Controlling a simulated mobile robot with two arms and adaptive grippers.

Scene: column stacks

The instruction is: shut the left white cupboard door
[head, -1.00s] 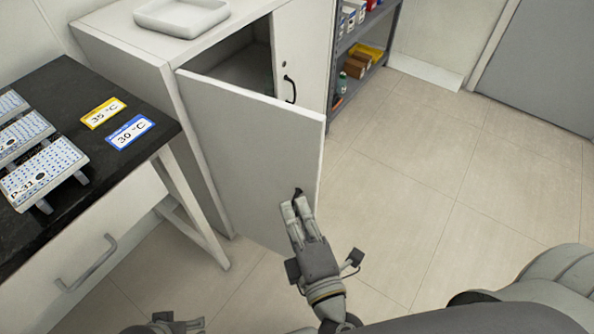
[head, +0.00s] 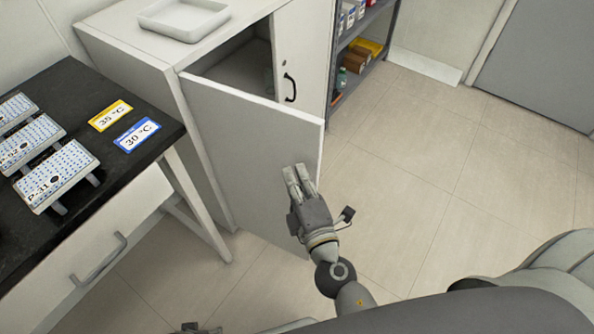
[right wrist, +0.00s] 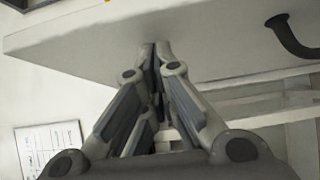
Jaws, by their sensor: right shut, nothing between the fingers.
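The left white cupboard door (head: 245,150) stands open, swung out from the white cupboard (head: 140,70), with a dark gap into the interior above its top edge. My right gripper (head: 297,169) is shut and empty, in front of the door's outer face near its free edge. In the right wrist view the shut fingertips (right wrist: 155,46) are at the white door panel (right wrist: 200,35); whether they touch it is unclear. A black handle (right wrist: 290,35) is to their right there; in the head view the gripper hides the door's handle. Only a sliver of my left gripper (head: 190,328) shows at the bottom edge.
A black-topped bench (head: 85,110) with labelled racks and temperature signs stands close left of the door. The cupboard's right door (head: 300,50) is shut. A white tray (head: 183,18) lies on top. A grey shelf stands behind; the tiled floor to the right is clear.

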